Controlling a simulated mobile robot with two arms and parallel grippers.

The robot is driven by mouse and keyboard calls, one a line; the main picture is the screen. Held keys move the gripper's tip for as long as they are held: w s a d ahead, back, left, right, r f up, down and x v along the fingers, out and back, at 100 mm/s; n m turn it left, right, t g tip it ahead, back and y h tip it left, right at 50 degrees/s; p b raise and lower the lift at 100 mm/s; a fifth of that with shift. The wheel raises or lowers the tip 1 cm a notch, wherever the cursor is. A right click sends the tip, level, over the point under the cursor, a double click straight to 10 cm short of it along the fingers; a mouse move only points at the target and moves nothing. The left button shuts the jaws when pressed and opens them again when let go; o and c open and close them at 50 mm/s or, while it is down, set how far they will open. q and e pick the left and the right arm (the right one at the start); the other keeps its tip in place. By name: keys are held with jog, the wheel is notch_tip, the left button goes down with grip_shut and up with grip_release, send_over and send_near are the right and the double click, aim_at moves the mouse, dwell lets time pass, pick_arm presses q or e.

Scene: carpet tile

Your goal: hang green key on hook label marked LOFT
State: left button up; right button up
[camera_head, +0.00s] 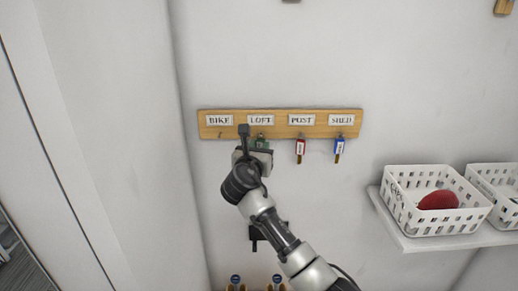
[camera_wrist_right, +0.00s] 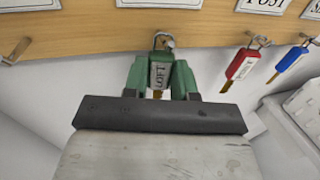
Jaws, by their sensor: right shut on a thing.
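The wooden key board (camera_head: 280,131) hangs on the wall with labels BIKE, LOFT, POST and SHED. My right gripper (camera_head: 262,146) is just below the LOFT label (camera_head: 260,120). In the right wrist view, my right gripper (camera_wrist_right: 160,78) has green-looking fingers shut on the green key (camera_wrist_right: 159,72), whose tag reads LOFT. The key's top is at the metal hook (camera_wrist_right: 164,41) under the middle label (camera_wrist_right: 160,3); its ring overlaps the hook in the picture, but I cannot tell whether it is fully around it. My left gripper is out of view.
A red key (camera_head: 300,148) hangs under POST and a blue key (camera_head: 339,147) under SHED, close to the right. The BIKE hook (camera_head: 220,135) is empty. A white basket (camera_head: 407,213) with a red object stands on a shelf (camera_head: 412,243) at the right.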

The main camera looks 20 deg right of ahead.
jog(key=o, duration=1)
jog(key=shift+s, duration=0.1)
